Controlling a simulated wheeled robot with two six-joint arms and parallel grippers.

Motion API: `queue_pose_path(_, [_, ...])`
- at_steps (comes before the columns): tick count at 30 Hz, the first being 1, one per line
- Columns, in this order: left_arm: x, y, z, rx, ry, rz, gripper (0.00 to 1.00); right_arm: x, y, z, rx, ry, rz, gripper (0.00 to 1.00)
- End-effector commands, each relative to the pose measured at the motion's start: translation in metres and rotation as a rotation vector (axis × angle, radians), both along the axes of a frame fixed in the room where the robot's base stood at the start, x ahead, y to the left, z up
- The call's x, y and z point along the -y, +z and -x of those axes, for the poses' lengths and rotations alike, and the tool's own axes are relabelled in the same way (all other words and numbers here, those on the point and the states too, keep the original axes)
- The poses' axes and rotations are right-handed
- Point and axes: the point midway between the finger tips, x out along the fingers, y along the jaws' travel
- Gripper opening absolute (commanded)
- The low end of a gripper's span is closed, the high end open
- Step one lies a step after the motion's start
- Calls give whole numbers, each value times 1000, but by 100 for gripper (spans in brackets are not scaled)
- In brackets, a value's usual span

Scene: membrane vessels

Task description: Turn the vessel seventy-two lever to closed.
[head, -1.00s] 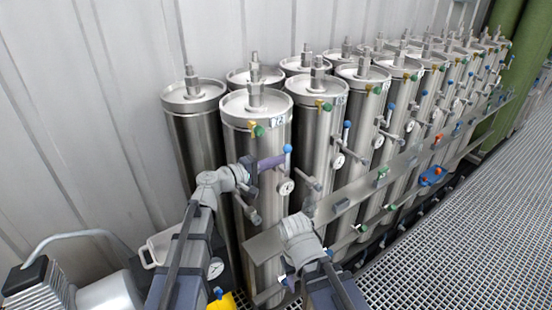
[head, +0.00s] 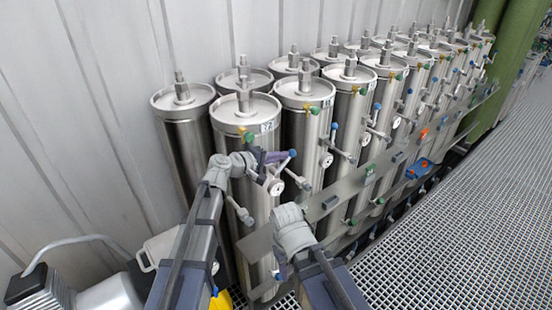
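Vessel seventy-two (head: 235,165) is the tall steel cylinder at the front, with a "72" label near its top. Its valve lever (head: 291,154) has a blue tip and slants up to the right on the vessel's front side. My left gripper (head: 275,171) is at this lever; its purple-grey fingers appear spread apart, one above and one below the lever's inner end. Whether they touch the lever is unclear. My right gripper (head: 281,272) points downward at the lower front of the vessel, clear of the lever; its fingers are too small and partly hidden to judge.
More steel vessels (head: 310,125) stand in two rows to the back right, with similar blue-tipped levers and gauges (head: 327,160). A grey rail (head: 322,205) runs along their front. A grey motor (head: 45,290) is at the lower left. The grating floor (head: 450,230) at right is open.

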Motion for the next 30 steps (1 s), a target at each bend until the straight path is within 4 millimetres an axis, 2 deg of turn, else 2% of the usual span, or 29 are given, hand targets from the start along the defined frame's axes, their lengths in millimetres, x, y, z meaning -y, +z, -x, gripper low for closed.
queue_pose_path(13, [21, -14, -15, -2, -1, 0, 0, 0, -13, 0, 0, -1, 0, 50])
queue_pose_path(20, [28, -15, -21, -61, -2, -83, 0, 0, 7, 0, 0, 0, 0, 50])
queue_pose_path(30, [32, -27, -23, -78, 0, -105, 0, 0, 1, 0, 0, 0, 0, 50])
